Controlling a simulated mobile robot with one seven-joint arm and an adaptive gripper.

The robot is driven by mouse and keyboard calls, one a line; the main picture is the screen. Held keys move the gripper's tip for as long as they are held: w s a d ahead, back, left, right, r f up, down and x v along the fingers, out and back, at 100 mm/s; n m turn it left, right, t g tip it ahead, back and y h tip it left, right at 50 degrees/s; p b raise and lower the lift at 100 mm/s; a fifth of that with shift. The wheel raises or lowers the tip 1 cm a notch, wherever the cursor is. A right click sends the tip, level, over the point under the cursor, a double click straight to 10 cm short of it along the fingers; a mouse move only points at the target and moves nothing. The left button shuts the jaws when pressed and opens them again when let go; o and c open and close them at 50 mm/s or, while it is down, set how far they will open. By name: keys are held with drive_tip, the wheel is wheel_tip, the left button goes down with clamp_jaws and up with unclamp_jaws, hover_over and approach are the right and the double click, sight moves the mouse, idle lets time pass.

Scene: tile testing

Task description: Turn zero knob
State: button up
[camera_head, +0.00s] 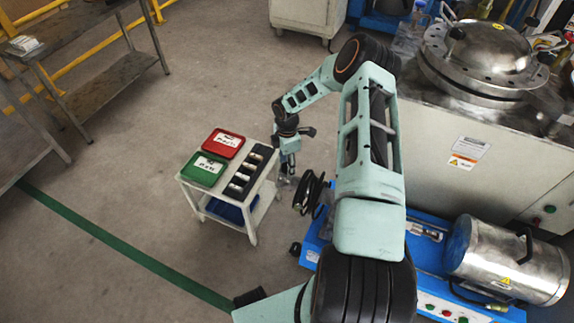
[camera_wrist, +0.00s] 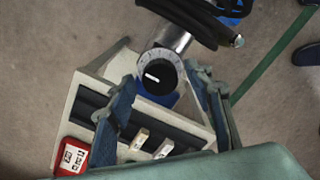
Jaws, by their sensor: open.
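The knob (camera_wrist: 158,76) is round and black with a white pointer line, set in a graduated silver dial on the end of a metal cylinder (camera_wrist: 176,39) in the wrist view. I cannot make out the knob in the head view. My gripper (camera_wrist: 160,78) is open, its two blue-grey fingers to the left and right of the knob in the picture; I cannot tell whether either touches it. In the head view my gripper (camera_head: 287,172) points down by the right edge of the small white cart.
The white cart (camera_head: 251,226) carries a red box (camera_head: 223,143), a green box (camera_head: 203,170) and a black rack (camera_head: 262,154) with pale tile samples. Black coiled cable (camera_head: 311,192) hangs close right of my gripper. A blue machine base (camera_head: 430,260) and steel drum (camera_head: 508,262) stand at right.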

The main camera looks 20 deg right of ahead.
drive_tip(key=shift+c, duration=0.4)
drive_tip(key=c, duration=1.1)
drive_tip(key=shift+m, duration=0.3)
drive_tip(key=m+b, duration=0.2)
drive_tip(key=m, duration=0.4)
drive_tip(key=m+b, duration=0.1)
drive_tip(key=m, duration=0.2)
drive_tip(key=shift+m, duration=0.3)
drive_tip(key=shift+m+b, duration=0.4)
drive_tip(key=shift+m, duration=1.4)
